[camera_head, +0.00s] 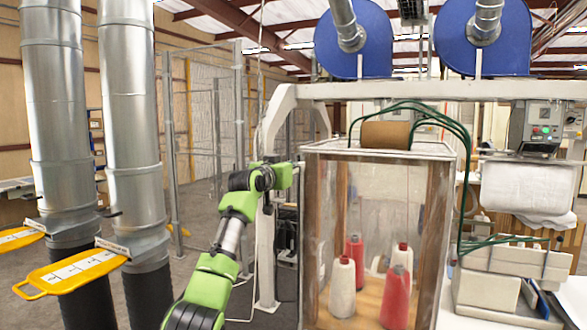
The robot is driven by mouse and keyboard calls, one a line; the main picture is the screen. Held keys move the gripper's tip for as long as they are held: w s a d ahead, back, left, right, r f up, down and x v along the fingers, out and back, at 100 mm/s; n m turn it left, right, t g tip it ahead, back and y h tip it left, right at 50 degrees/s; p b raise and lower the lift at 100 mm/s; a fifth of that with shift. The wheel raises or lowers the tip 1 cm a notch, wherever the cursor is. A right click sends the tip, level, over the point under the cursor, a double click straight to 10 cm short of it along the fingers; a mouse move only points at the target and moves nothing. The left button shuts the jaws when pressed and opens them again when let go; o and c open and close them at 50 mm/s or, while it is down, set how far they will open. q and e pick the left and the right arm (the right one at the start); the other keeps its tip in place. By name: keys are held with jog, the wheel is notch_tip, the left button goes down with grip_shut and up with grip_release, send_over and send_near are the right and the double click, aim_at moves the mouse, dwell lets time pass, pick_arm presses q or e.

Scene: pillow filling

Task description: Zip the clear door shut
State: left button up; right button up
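The wooden cabinet (434,250) stands right of centre, and its front is covered by a clear sheet (370,215), the clear door. Through it I see red and white thread cones (342,285) on a wooden floor. No zipper or pull can be made out, and I cannot tell how far the door is closed. My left arm, green and black, comes up from the bottom. Its end, with my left gripper (298,170), is at the cabinet's upper left edge. The fingers are too small to make out, and I cannot tell whether they touch. My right gripper is not in view.
Two large metal ducts (135,130) with yellow slide gates (72,271) stand at the left. Blue blower housings (353,40) sit above a white beam (400,90). Green hoses (462,180) hang along the cabinet's right side. Open floor shows behind my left arm.

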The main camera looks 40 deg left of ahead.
pick_arm(q)
jog(key=v, duration=1.2)
jog(key=shift+a+f, duration=0.1)
jog(key=shift+f, duration=0.05)
dwell(0.5)
